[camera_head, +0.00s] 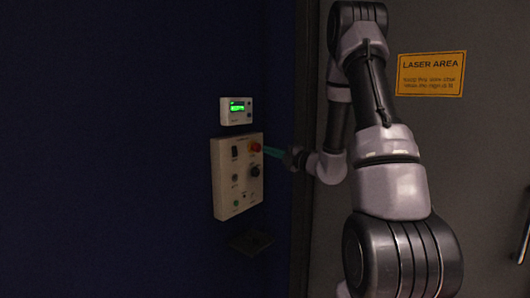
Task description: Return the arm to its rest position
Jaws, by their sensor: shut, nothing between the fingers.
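My arm (391,172) spans the right half of the head view, bent at the top and reaching down and left. My gripper (272,152) is at its far end, with slim greenish fingers, shut and empty. The fingertips point left at the beige control panel (226,178), close to its red button (255,147). I cannot tell whether they touch the button.
A small white box with a lit green display (237,111) is on the dark blue wall (110,150) above the panel. A dark plate (250,243) is below it. A grey door (480,160) with a yellow "LASER AREA" sign (431,74) stands behind my arm.

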